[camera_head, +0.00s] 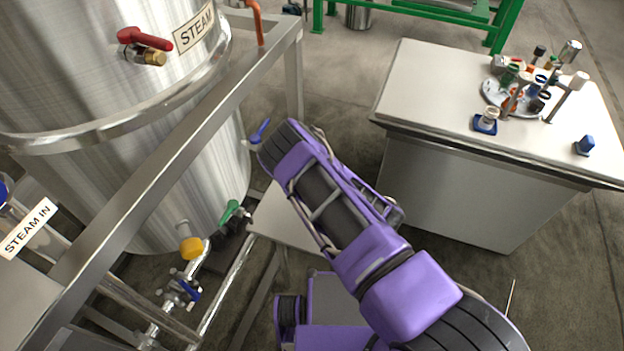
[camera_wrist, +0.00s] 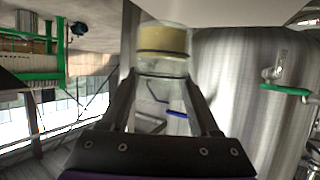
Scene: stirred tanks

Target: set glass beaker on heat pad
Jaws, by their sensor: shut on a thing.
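In the wrist view my gripper (camera_wrist: 162,82) is shut on a clear glass beaker (camera_wrist: 163,64), with one finger on each side. The beaker has a pale yellow band with dark edges. It is held in the air in front of the steel tank. In the head view my arm hides the gripper and the beaker. A small blue pad (camera_head: 484,126) lies on the white bench with a small pale item on it. I cannot tell for sure that it is the heat pad. The gripper is well away from the bench.
The white bench (camera_head: 430,88) stands at the right, its left part clear. A rack with several vials (camera_head: 525,90) and a blue item (camera_head: 585,146) stand on it. The steel tank (camera_head: 90,90), a metal frame rail (camera_head: 170,150) and valves (camera_head: 190,247) are close on the left.

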